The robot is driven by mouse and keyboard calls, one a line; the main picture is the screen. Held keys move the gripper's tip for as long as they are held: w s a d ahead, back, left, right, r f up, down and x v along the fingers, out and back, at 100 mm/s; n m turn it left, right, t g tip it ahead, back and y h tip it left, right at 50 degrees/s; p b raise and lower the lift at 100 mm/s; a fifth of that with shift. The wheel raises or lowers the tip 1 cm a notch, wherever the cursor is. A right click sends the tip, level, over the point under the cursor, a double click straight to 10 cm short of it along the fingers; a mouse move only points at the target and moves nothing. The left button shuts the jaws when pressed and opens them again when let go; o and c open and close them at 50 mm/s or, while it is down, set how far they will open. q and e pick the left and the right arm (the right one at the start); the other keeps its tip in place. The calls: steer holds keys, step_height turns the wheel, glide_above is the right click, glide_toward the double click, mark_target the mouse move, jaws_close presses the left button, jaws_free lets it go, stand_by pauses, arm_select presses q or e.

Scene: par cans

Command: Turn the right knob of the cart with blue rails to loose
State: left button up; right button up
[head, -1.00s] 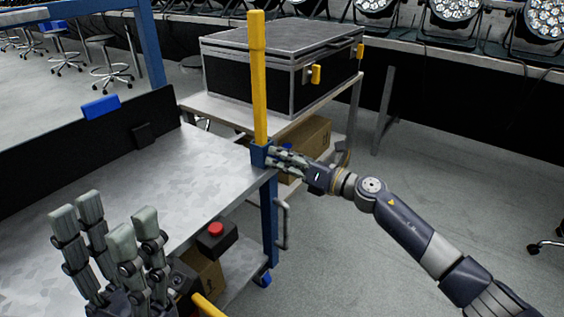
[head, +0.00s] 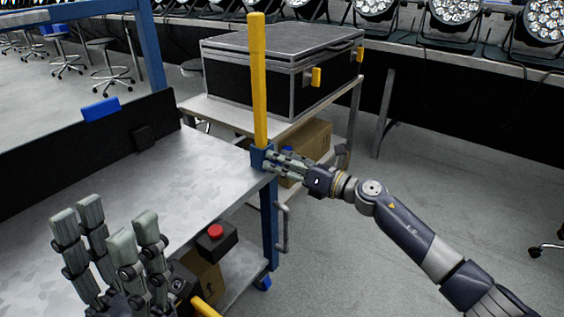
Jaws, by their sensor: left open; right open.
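The cart has a bare grey metal top (head: 190,165) and a blue corner leg (head: 269,215). A yellow upright post (head: 259,80) stands in a blue socket (head: 260,157) at the cart's far right corner. My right gripper (head: 274,162) is open, its fingers reaching from the right to the side of this socket. A small blue piece (head: 287,150) shows just behind the fingers; I cannot tell whether it is the knob. The fingers hide the socket's right side. My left gripper (head: 110,232) is open and empty, fingers up, over the cart's near left part.
A red button on a black box (head: 216,238) sits at the cart's near right edge, with a grey handle (head: 283,228) beside the leg. A second cart behind carries a black case (head: 270,75). Open floor (head: 370,230) lies to the right.

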steer(key=v, duration=1.2)
steer(key=shift+d, duration=0.1)
